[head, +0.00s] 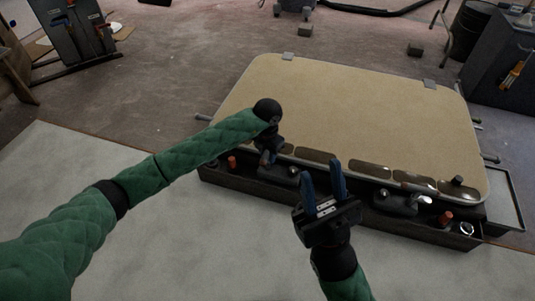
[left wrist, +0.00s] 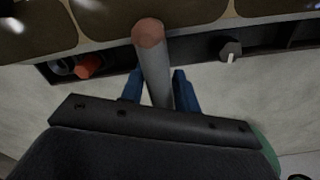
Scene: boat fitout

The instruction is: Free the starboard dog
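A flat hatch lid with a beige top (head: 350,100) lies over a dark tray-like frame. Two dog fittings show at its near edge: the right dog (head: 395,203), and the left one, mostly behind my left gripper. My left gripper (head: 267,158) points down at that left dog. In the left wrist view, a grey handle with a reddish-brown end (left wrist: 152,62) stands between its two blue fingers (left wrist: 159,88), close to both; whether they press on it is unclear. My right gripper (head: 323,180) is open and empty, fingers upward, in front of the frame between the dogs. I cannot tell which dog is starboard.
A red piece (head: 232,161) sits left of the left dog, and another red piece (head: 446,218) lies near the right end of the frame (head: 245,188). A black knob (left wrist: 230,48) is right of the handle. Pale floor (head: 190,230) in front is clear.

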